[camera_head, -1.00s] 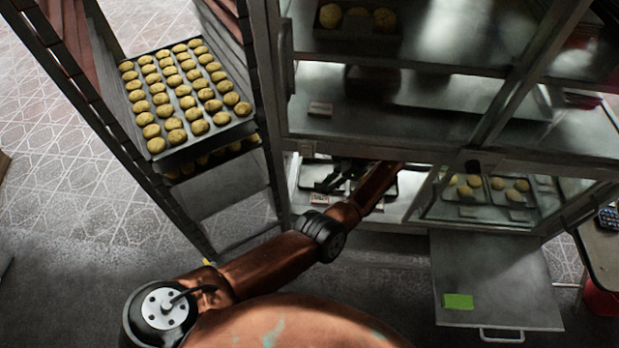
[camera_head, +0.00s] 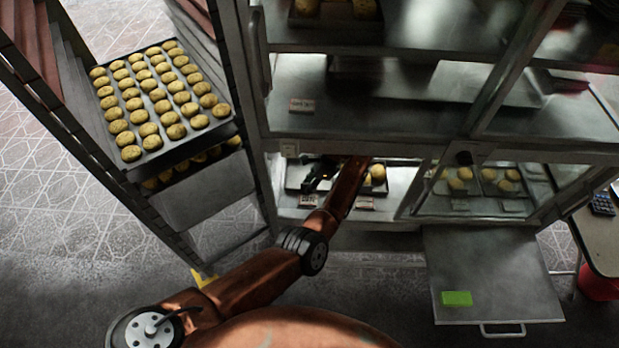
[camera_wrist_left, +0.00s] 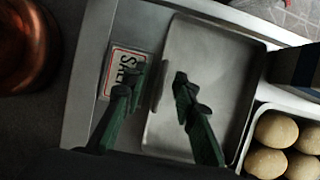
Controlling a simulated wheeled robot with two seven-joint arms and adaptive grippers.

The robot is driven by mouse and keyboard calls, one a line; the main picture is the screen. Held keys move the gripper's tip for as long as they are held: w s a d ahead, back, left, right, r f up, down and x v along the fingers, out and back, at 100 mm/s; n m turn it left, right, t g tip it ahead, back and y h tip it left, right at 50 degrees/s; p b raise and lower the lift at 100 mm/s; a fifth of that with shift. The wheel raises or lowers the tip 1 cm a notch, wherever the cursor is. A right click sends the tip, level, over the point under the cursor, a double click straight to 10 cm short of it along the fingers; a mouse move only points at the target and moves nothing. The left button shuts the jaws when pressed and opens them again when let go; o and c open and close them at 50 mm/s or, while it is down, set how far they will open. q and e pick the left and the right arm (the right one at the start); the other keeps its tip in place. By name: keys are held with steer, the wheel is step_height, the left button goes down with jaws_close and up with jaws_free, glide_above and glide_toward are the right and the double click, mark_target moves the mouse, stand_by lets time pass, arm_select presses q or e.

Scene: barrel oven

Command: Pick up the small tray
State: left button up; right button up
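The small tray (camera_wrist_left: 210,75) is a shallow, empty grey metal tray in the left wrist view. In the head view the small tray (camera_head: 294,177) lies on the lower shelf of the cabinet, partly hidden by my gripper. My left gripper (camera_wrist_left: 158,77) is open at the tray's left long edge. One finger appears outside the rim, over the label side, and the other over the tray's inside. I cannot tell whether the fingers touch it. In the head view my left gripper (camera_head: 312,184) reaches into the shelf opening. My right gripper is not in view.
A tray of buns (camera_wrist_left: 271,130) sits close to the right of the small tray. A price label (camera_wrist_left: 124,72) lies at its left. The cabinet's upper shelf (camera_head: 385,105) is overhead. A rack with a large bun tray (camera_head: 160,102) stands left. An open metal flap (camera_head: 490,275) juts out right.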

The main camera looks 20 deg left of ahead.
arm_select(q)
steer(key=shift+c, duration=0.3)
jaws_close()
steer(key=shift+r, duration=0.15)
stand_by(0.3)
